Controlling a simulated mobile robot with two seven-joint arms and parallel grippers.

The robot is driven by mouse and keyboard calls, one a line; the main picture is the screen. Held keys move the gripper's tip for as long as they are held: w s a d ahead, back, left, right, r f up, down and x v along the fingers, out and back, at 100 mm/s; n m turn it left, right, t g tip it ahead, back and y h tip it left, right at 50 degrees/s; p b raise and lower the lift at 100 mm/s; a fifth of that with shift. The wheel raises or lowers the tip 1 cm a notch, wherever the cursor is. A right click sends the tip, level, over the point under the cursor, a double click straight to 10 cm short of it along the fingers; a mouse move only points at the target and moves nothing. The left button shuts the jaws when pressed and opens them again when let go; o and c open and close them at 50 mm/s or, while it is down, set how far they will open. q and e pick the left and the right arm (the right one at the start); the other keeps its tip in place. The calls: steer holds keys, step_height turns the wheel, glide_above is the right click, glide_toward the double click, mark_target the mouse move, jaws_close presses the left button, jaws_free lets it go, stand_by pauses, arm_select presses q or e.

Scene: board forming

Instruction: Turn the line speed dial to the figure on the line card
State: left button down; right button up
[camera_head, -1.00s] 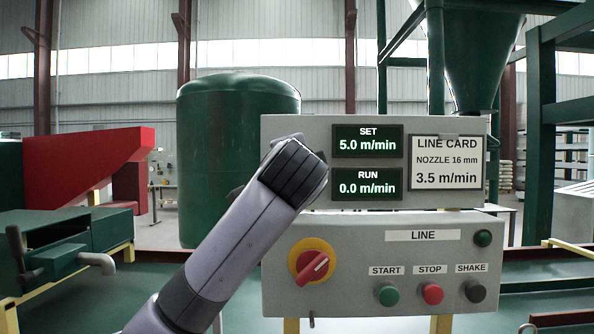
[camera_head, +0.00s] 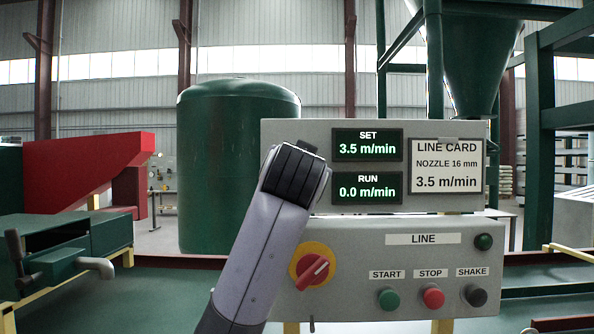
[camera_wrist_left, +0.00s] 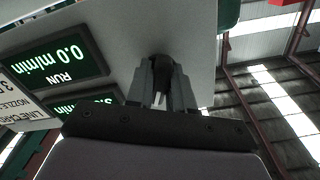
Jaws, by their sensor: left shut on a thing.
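The SET display (camera_head: 368,146) reads 3.5 m/min and the RUN display (camera_head: 368,188) reads 0.0 m/min. The line card (camera_head: 446,166) reads nozzle 16 mm, 3.5 m/min. In the head view my left arm's end covers the left part of the upper panel, and the dial and fingers are hidden behind it. In the left wrist view my left gripper (camera_wrist_left: 162,92) is shut on a dark round dial (camera_wrist_left: 160,68) on the panel face. The wrist view is turned, with the displays at its left. My right gripper is not in view.
The lower box carries a red rotary switch (camera_head: 313,269) on a yellow plate, a green START button (camera_head: 388,299), a red STOP button (camera_head: 433,296) and a dark SHAKE button (camera_head: 476,295). A green lamp (camera_head: 483,241) is at its upper right.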

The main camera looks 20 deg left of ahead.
arm_select(q)
steer(key=shift+f+n, duration=0.1)
steer(key=shift+n, duration=0.5)
steer(key=c, duration=1.1)
jaws_free()
steer(key=shift+s, duration=0.1)
steer(key=shift+b+v, duration=0.95)
steer(key=shift+v, duration=2.6)
